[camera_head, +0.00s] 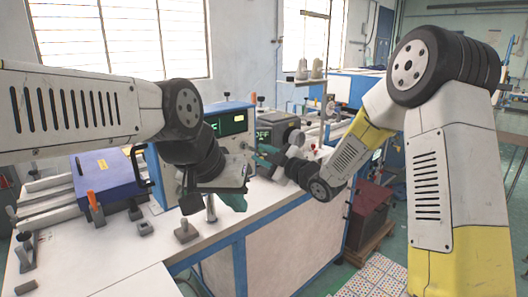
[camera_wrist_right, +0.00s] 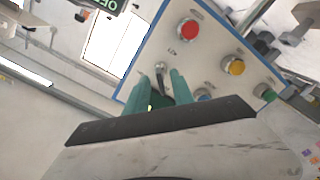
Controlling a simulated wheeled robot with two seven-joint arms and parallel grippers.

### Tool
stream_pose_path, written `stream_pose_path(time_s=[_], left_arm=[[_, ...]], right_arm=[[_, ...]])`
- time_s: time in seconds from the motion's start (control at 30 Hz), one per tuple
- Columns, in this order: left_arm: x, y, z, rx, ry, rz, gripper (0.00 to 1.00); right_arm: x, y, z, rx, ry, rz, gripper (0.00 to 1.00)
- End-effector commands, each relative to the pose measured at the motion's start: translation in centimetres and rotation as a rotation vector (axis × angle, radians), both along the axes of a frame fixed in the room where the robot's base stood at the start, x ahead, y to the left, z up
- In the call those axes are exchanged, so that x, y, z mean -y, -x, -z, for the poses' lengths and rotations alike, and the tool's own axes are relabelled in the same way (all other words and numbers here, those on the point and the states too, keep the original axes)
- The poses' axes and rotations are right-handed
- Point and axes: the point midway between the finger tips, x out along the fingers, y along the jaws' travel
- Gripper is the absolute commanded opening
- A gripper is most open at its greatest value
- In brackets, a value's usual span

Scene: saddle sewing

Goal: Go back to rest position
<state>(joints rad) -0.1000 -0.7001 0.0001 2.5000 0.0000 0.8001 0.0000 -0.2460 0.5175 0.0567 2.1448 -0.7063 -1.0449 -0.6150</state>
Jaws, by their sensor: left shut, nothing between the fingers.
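My left gripper (camera_head: 238,200) is shut and empty in the head view. It hangs above the front of the white workbench, and its teal fingertips point down to the right. My right gripper (camera_head: 262,155) is at the front of the machine panels, partly hidden by its own arm. In the right wrist view its two teal fingers (camera_wrist_right: 158,80) are apart, with a small toggle switch (camera_wrist_right: 161,72) showing between their tips. I cannot tell whether they touch it. The control panel (camera_wrist_right: 205,62) around it is grey with a blue edge.
The panel carries a red button (camera_wrist_right: 188,29) and a yellow button (camera_wrist_right: 233,65). A blue machine box (camera_head: 105,172) stands left on the white workbench (camera_head: 75,260). A small metal post (camera_head: 186,231) stands below my left gripper. A dark red box (camera_head: 371,205) sits right of the bench.

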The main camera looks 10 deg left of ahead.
Motion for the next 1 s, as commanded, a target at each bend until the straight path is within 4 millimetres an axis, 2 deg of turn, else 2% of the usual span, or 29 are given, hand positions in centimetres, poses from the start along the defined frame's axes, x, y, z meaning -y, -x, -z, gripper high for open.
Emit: stream_pose_path(time_s=[0.03, 0.2, 0.53, 0.67, 0.77, 0.87, 0.97, 1.0], left_arm=[[0.0, 0.0, 0.0, 0.0, 0.0, 0.0, 0.0], [0.0, 0.0, 0.0, 0.0, 0.0, 0.0, 0.0], [0.0, 0.0, 0.0, 0.0, 0.0, 0.0, 0.0], [0.0, 0.0, 0.0, 0.0, 0.0, 0.0, 0.0], [0.0, 0.0, 0.0, 0.0, 0.0, 0.0, 0.0], [0.0, 0.0, 0.0, 0.0, 0.0, 0.0, 0.0], [0.0, 0.0, 0.0, 0.0, 0.0, 0.0, 0.0], [0.0, 0.0, 0.0, 0.0, 0.0, 0.0, 0.0]], right_arm=[[0.7, 0.4, 0.0, 0.0, 0.001, 0.002, 0.29], [1.6, 1.2, 0.0, 0.001, 0.001, 0.0, 0.29], [1.8, 1.3, -0.1, -0.001, 0.001, 0.003, 0.29], [3.2, 0.8, -0.9, -0.033, 0.021, 0.053, 0.29], [6.2, 0.4, -2.2, -0.108, 0.053, 0.152, 0.29], [11.2, 0.7, -3.8, -0.235, 0.072, 0.307, 0.29], [16.3, 2.5, -4.8, -0.389, 0.063, 0.467, 0.29], [18.2, 3.6, -5.1, -0.452, 0.051, 0.528, 0.29]])
